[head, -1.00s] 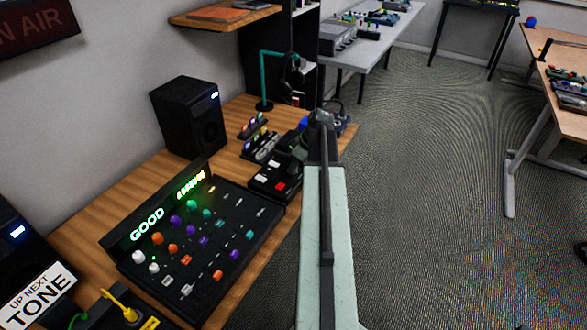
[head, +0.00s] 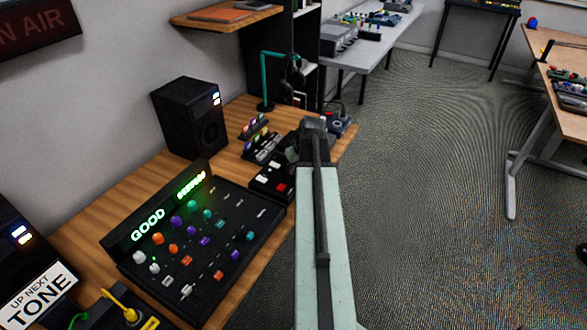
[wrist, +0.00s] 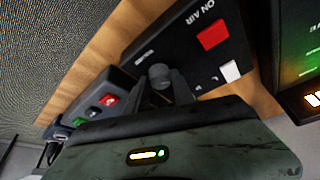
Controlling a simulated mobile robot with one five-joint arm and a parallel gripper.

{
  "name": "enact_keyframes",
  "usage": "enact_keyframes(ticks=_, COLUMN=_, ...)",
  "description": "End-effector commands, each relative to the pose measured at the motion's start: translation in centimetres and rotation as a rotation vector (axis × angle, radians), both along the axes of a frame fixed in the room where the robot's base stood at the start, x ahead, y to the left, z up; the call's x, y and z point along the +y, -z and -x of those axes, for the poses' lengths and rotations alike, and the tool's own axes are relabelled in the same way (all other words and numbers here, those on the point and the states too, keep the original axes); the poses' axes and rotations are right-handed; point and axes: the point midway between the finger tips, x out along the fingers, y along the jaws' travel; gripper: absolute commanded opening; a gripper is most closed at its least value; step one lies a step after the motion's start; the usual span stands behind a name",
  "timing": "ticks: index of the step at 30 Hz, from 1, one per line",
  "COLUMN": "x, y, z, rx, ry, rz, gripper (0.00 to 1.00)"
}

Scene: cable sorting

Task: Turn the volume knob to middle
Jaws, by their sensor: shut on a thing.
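The volume knob (wrist: 160,74) is a dark round knob on a black box (wrist: 192,52) marked ON AIR. My gripper (wrist: 161,82) is shut on it in the wrist view, with a finger on either side. In the head view my gripper (head: 291,154) is over the far end of the box (head: 262,182), and my arm hides the knob there. The back speaker (head: 190,120) shows two lit bars. The front-left speaker (head: 15,260) also shows two. Any pointer mark on the knob is too small to read.
A mixer (head: 190,240) with coloured knobs and a lit GOOD sign stands beside the box. A teal headphone stand (head: 265,80) and small coloured items (head: 258,140) lie behind. Another dark box with coloured buttons (wrist: 100,100) sits near my gripper. Carpet lies right of the desk.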

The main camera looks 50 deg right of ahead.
Motion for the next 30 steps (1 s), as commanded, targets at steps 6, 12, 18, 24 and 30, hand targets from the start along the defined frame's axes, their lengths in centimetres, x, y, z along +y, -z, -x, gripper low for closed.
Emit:
enact_keyframes(ticks=6, x=0.31, y=0.02, z=0.04, rx=0.003, ry=0.203, rz=0.000, gripper=0.00)
enact_keyframes(ticks=12, x=0.31, y=0.01, z=-0.05, rx=0.003, ry=0.392, rz=0.003, gripper=0.00)
enact_keyframes(ticks=18, x=0.30, y=0.00, z=-0.15, rx=0.004, ry=0.583, rz=0.003, gripper=0.00)
enact_keyframes(ticks=24, x=0.29, y=-0.01, z=-0.25, rx=0.004, ry=0.762, rz=0.004, gripper=0.00)
enact_keyframes(ticks=30, x=0.24, y=-0.02, z=-0.30, rx=0.003, ry=0.912, rz=0.005, gripper=0.00)
